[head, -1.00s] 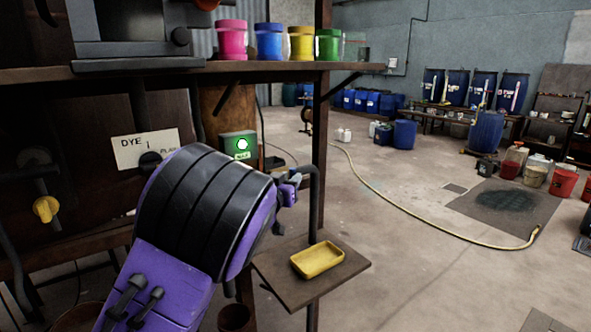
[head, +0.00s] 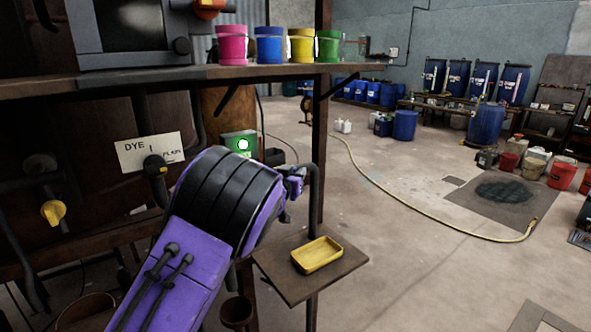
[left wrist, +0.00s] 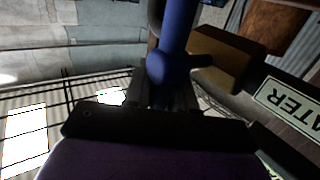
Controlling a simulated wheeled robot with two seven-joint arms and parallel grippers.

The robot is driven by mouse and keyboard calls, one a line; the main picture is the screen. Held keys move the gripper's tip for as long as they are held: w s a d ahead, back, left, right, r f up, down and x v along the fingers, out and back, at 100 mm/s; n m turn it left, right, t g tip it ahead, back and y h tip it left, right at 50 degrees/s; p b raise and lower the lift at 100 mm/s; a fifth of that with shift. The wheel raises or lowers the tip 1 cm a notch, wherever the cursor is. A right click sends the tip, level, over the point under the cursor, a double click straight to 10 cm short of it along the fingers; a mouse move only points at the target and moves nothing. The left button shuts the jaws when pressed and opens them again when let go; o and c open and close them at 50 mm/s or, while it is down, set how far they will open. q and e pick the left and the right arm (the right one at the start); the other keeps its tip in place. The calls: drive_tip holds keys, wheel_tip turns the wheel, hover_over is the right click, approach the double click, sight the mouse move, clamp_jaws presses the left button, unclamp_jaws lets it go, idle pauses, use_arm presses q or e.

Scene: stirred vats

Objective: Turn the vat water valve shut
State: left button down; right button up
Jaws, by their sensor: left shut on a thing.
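How far the valve is turned I cannot tell. My right gripper is not in view.
A yellow tray (head: 317,254) sits on a small wooden shelf (head: 345,270) below the gripper. A yellow-handled valve (head: 53,212) and a "DYE" label (head: 150,150) are at left. Colored pots (head: 270,45) stand on the upper shelf. Open floor with a yellow hose (head: 400,212) lies right.

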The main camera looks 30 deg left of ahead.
use_arm(q)
drive_tip(key=c, duration=1.3)
unclamp_jaws()
drive_tip(key=b+v, duration=0.4)
drive_tip(key=v, duration=0.6)
drive_tip(key=shift+s, duration=0.3)
